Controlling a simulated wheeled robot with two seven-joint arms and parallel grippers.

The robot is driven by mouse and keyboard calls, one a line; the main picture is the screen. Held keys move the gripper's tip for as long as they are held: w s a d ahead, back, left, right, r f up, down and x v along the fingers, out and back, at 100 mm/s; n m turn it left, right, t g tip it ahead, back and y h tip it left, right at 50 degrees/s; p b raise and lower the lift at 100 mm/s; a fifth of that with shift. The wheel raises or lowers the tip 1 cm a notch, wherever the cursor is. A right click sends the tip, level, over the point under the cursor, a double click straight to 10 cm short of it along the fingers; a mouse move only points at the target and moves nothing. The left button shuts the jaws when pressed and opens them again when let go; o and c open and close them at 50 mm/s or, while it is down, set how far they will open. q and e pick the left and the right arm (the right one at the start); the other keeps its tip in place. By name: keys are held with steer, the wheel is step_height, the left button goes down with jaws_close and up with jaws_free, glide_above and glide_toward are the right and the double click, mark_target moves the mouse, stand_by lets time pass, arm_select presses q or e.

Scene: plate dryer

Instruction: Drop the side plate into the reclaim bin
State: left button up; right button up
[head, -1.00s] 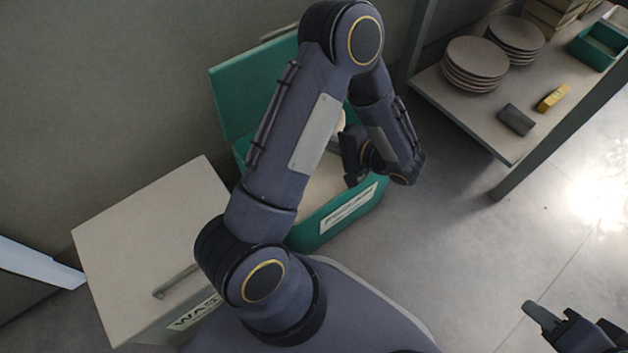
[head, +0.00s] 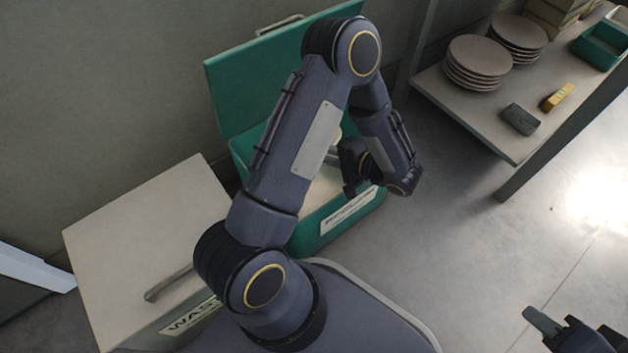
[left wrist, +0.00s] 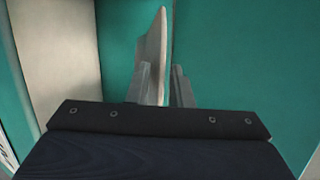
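The reclaim bin (head: 236,92) is an open green box with its lid raised against the wall; the label on its front is not readable. My left gripper (head: 333,157) is over the bin's opening, partly hidden by my own arm. In the left wrist view, the left gripper (left wrist: 161,88) is shut on the pale side plate (left wrist: 153,50), which stands edge-on between the two grey fingers, with green bin walls around it. Only a sliver of the plate (head: 337,133) shows in the head view. My right gripper (head: 545,325) is at the lower right, empty, its fingers only partly shown.
A closed pale box (head: 150,235) with a handle and a label starting "WAS" stands left of the bin. A shelf table (head: 470,113) at the upper right carries two plate stacks (head: 478,62), a dark block (head: 520,119), a yellow item (head: 557,97) and a green tray (head: 603,45).

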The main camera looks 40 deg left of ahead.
arm_select(q)
steer(key=shift+o, duration=1.2)
steer(key=p+v, duration=0.2)
steer(key=v, duration=0.6)
steer(key=shift+a, duration=0.15)
